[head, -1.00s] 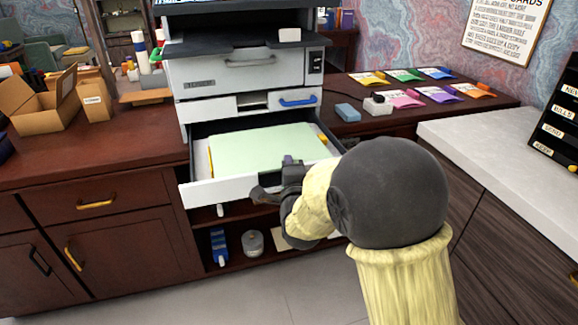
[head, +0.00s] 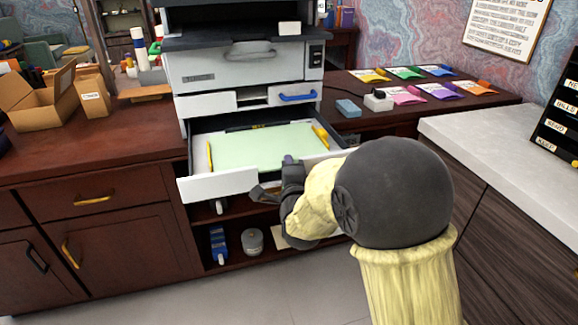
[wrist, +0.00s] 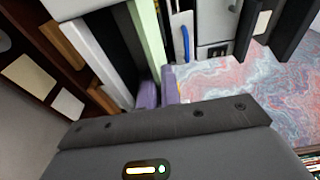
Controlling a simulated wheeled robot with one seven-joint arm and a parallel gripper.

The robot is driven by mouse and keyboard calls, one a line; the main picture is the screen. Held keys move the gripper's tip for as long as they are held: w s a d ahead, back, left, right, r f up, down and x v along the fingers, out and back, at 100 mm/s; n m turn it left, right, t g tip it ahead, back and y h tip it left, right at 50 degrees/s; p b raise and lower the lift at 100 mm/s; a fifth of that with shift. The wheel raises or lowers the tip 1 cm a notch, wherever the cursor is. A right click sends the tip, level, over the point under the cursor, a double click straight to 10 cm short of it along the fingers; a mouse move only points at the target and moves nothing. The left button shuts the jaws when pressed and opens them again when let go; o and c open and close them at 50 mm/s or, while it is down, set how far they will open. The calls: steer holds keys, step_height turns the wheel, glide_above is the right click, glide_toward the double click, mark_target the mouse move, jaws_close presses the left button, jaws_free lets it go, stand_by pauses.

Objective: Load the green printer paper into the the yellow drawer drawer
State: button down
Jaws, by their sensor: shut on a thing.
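The green printer paper (head: 258,148) is a pale green stack lying roughly flat within the open white drawer (head: 215,187) of the printer, between yellow guides at left (head: 209,155) and right (head: 321,137). Whether it rests fully on the drawer floor I cannot tell. My gripper (head: 290,161) is at the drawer's front, shut on the paper's near edge. In the wrist view the paper (wrist: 148,38) is a green strip running into the purple fingertips (wrist: 158,92). My gripper and arm hide part of the drawer front; no yellow handle shows on it.
Above is a closed tray with a blue handle (head: 298,96) under the printer body (head: 245,68). A blue block (head: 348,108), white socket (head: 378,100) and coloured packets (head: 408,94) lie right. Open shelves below hold a blue item (head: 218,244) and a tape roll (head: 253,241).

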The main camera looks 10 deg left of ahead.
steer(key=shift+f+b, duration=0.45)
steer(key=shift+b, duration=0.05)
steer(key=c, duration=1.5)
jaws_free()
steer(key=shift+r, duration=0.1)
steer(key=shift+s, duration=0.1)
steer(key=shift+f, duration=0.4)
steer(key=shift+s, duration=0.1)
steer(key=shift+s+d, duration=0.1)
steer(key=shift+s, duration=0.05)
steer(key=b+v, duration=0.2)
steer(key=v, duration=0.3)
steer(key=b+v, duration=0.3)
steer(key=v, duration=0.3)
steer(key=b+v, duration=0.3)
steer(key=v, duration=0.2)
steer(key=shift+s+d+r, duration=0.1)
steer(key=shift+s+r, duration=0.25)
steer(key=shift+s, duration=0.05)
